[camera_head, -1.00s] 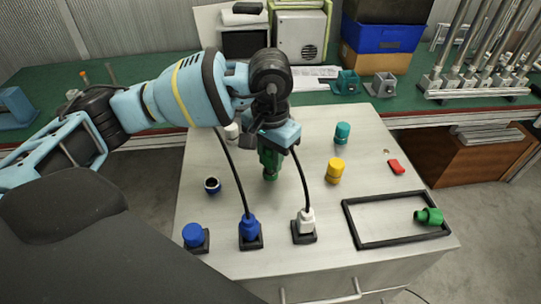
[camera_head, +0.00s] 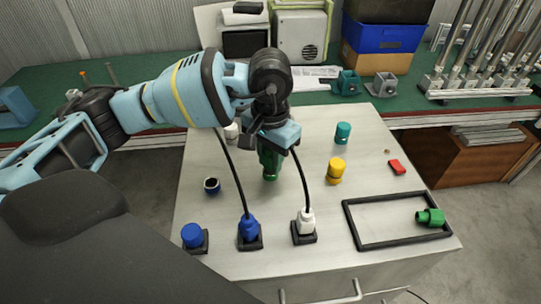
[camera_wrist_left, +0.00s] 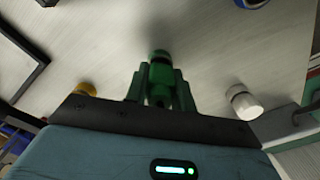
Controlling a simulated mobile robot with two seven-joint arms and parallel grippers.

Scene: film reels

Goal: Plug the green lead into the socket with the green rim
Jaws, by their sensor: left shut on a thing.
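My left gripper (camera_head: 268,153) points down over the middle of the white cabinet top. It is shut on a green piece (camera_head: 270,173), held upright; I take it for the green lead. In the left wrist view the green piece (camera_wrist_left: 160,72) sits between the fingers, with a dark band near its far end. Whether its lower end touches the top, I cannot tell. A green fitting (camera_head: 430,216) with a dark opening lies on its side at the right edge of the black frame. I cannot make out a green-rimmed socket for certain. My right gripper is not in view.
Blue (camera_head: 249,230) and white (camera_head: 306,222) plugs with black cables stand in square bases at the front, beside a blue cap (camera_head: 193,236). A dark-rimmed cup (camera_head: 212,185), yellow (camera_head: 335,170) and teal (camera_head: 342,133) cylinders and a red block (camera_head: 397,166) stand around. The black frame (camera_head: 402,242) is mostly empty.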

